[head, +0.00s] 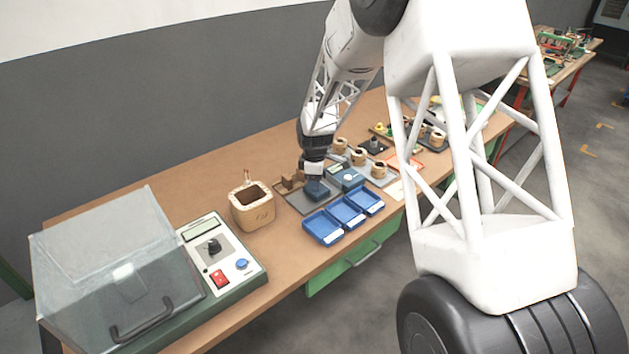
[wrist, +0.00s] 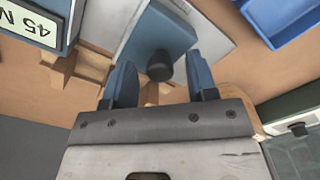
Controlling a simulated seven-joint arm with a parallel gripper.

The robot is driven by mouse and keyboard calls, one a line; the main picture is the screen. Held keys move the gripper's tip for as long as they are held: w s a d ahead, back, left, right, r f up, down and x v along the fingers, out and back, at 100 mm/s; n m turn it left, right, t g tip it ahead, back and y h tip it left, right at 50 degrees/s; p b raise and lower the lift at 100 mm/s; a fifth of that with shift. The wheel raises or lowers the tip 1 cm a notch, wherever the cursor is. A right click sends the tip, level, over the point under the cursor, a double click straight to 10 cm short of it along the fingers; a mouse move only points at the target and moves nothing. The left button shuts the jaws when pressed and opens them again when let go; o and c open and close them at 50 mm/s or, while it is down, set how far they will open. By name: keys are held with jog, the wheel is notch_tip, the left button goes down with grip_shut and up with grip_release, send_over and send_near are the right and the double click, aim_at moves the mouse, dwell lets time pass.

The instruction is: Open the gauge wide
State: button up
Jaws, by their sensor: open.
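The gauge seems to be the bench fixture under my gripper: a grey plate (head: 292,203) carrying a blue block (head: 317,191) and small wooden blocks (head: 287,183). Which part moves I cannot tell. In the wrist view the blue block (wrist: 155,32) has a dark round knob (wrist: 160,66). My gripper (head: 314,177) is above the block. Its blue fingers (wrist: 161,84) are apart, with the knob ahead in the gap between them; whether they touch it I cannot tell.
Blue trays (head: 345,215) stand along the bench's front edge. A wooden pot (head: 252,207) stands to the left, then a control panel (head: 213,250) and a clear-lidded box (head: 115,255). Several coils (head: 358,157) stand close by on the right. Bare bench lies behind the pot.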

grip_shut()
jog(key=shift+s+a, duration=1.45)
jog(key=shift+s, duration=0.05)
grip_release()
notch_tip(320, 180, up, 8)
jog(key=shift+f, duration=0.1)
